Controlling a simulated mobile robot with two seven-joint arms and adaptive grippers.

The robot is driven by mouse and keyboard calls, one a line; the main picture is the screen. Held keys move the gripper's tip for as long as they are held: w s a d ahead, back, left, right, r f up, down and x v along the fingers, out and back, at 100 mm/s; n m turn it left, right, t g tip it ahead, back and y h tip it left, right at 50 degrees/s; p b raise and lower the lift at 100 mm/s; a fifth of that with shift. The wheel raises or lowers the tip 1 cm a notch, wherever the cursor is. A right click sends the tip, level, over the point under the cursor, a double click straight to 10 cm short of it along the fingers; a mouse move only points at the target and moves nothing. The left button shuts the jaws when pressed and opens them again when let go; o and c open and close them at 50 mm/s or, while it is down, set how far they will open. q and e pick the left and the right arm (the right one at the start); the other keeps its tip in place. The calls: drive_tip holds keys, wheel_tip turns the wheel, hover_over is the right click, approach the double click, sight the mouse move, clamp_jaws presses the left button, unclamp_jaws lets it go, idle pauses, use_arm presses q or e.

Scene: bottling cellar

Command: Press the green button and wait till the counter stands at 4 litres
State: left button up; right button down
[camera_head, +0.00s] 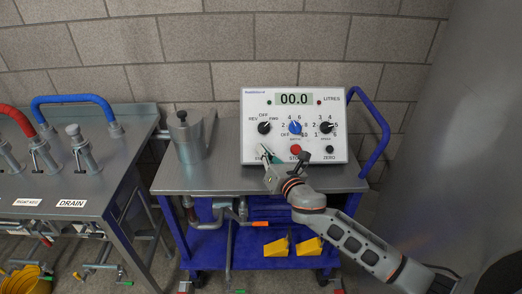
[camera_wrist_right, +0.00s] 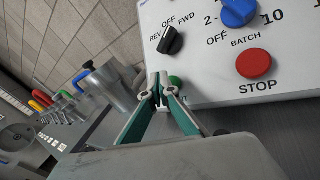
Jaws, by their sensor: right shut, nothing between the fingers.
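The white control box (camera_head: 285,108) stands on the cart, and its counter (camera_head: 294,99) reads 00.0 litres. The green button (camera_wrist_right: 176,82) shows in the right wrist view, partly hidden by my fingers; in the head view my gripper covers most of it. My right gripper (camera_head: 265,153) is shut and empty, its fingertips (camera_wrist_right: 160,84) right at the green button. I cannot tell whether they touch it. The red STOP button (camera_head: 295,149) is just right of the gripper. My left gripper is not in view.
The box also has a black REV/OFF/FWD knob (camera_head: 264,127), a blue batch knob (camera_head: 295,127), a black speed knob (camera_head: 326,127) and a black ZERO button (camera_head: 329,149). A metal jug (camera_head: 189,138) stands left of the box. A bench (camera_head: 95,185) with hoses is further left.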

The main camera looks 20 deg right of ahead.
drive_tip(key=shift+w+f, duration=0.25)
drive_tip(key=shift+w+d+f+b, duration=0.15)
drive_tip(key=shift+w+f+b, duration=0.15)
drive_tip(key=shift+w+f, duration=0.05)
idle(1.0)
idle(0.3)
drive_tip(key=shift+s+r+p, duration=0.3)
drive_tip(key=shift+r+p, duration=0.1)
drive_tip(key=shift+p, duration=0.1)
drive_tip(key=shift+s+a+r+p, duration=0.2)
drive_tip(key=shift+s+r+p, duration=0.05)
drive_tip(key=shift+s+p, duration=0.1)
